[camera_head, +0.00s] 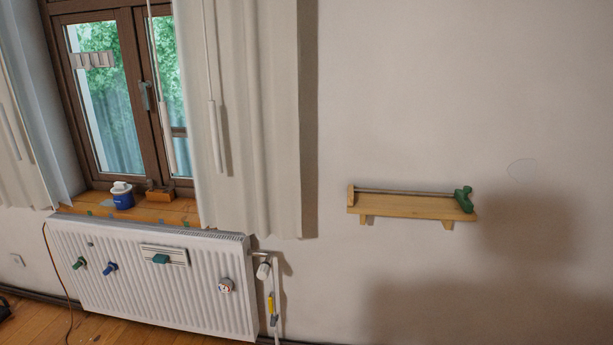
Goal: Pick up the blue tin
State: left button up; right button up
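A small blue tin (123,201) stands upright on the wooden window sill (170,212), in front of the brown-framed window. Something white sits on top of it; I cannot tell whether it is a lid or a separate thing. Neither of my grippers is in the head view.
A small brown wooden box (159,193) stands right of the tin. Below the sill is a white radiator (150,290) with several small things on its front. Curtains (250,120) hang beside the window. A wooden wall shelf (410,207) holds a green object (464,199).

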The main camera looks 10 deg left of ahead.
aim_at(125, 201)
jog(key=i+j, duration=0.15)
jog(key=i, duration=0.25)
jog(key=i+j+z, duration=0.1)
jog(key=i, duration=0.3)
jog(key=i+j, duration=0.25)
jog(key=i+j+u, duration=0.2)
jog(key=j, duration=0.25)
jog(key=i+j+u, duration=0.15)
jog(key=i+j, duration=0.15)
jog(key=j, duration=1.1)
jog(key=u, duration=0.05)
